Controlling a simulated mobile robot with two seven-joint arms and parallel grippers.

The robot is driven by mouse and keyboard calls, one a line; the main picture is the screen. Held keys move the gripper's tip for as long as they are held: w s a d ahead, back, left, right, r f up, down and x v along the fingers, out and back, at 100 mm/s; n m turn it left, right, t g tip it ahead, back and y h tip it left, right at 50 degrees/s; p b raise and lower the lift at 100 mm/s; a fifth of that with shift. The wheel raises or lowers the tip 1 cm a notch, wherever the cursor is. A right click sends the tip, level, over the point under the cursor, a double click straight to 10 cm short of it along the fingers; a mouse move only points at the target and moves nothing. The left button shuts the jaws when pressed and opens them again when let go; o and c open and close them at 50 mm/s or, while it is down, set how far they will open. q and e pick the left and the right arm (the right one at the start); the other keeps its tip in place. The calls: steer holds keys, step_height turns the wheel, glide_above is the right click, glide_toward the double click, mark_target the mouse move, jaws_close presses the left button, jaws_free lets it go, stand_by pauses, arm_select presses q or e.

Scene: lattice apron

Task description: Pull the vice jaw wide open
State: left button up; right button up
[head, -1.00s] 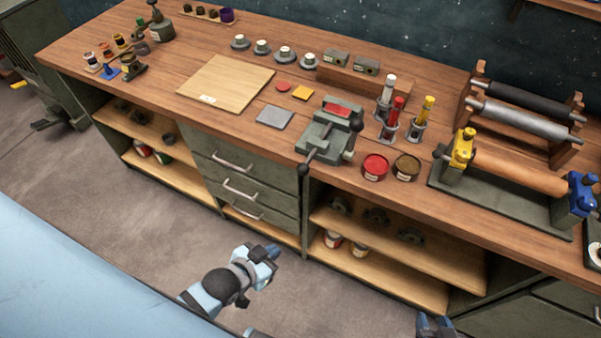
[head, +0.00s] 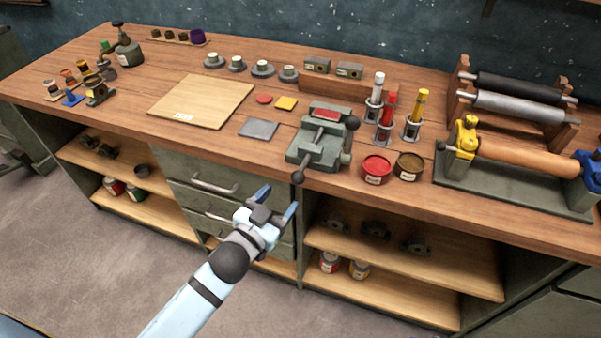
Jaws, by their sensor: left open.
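The grey-green vice (head: 316,153) stands at the front edge of the wooden bench, right of centre. A red piece (head: 327,114) shows at the top of its jaw. A dark ball knob (head: 298,177) sticks out at its front, and another dark knob (head: 352,122) shows at its right side. The exact jaw gap is too small to tell. My left gripper (head: 277,201) is open and empty, with its blue fingertips pointing up toward the bench. In the picture it is just below and left of the front knob, in front of the drawers. My right gripper is out of view.
A red tin (head: 376,170) and a brown tin (head: 409,166) stand right of the vice, with colored tubes (head: 386,118) in holders behind. A grey plate (head: 258,128) lies to its left. A roller stand (head: 515,185) is farther right. Drawers (head: 215,180) sit below the bench.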

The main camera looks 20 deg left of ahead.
mark_target(299, 183)
arm_select(q)
steer(key=x, duration=1)
steer(key=shift+w+p, duration=0.1)
steer(key=shift+p, duration=0.2)
jaws_close()
steer(key=v, duration=0.2)
steer(key=d+p+v, duration=0.1)
steer(key=v, duration=0.2)
steer(key=shift+s, duration=0.7)
jaws_free()
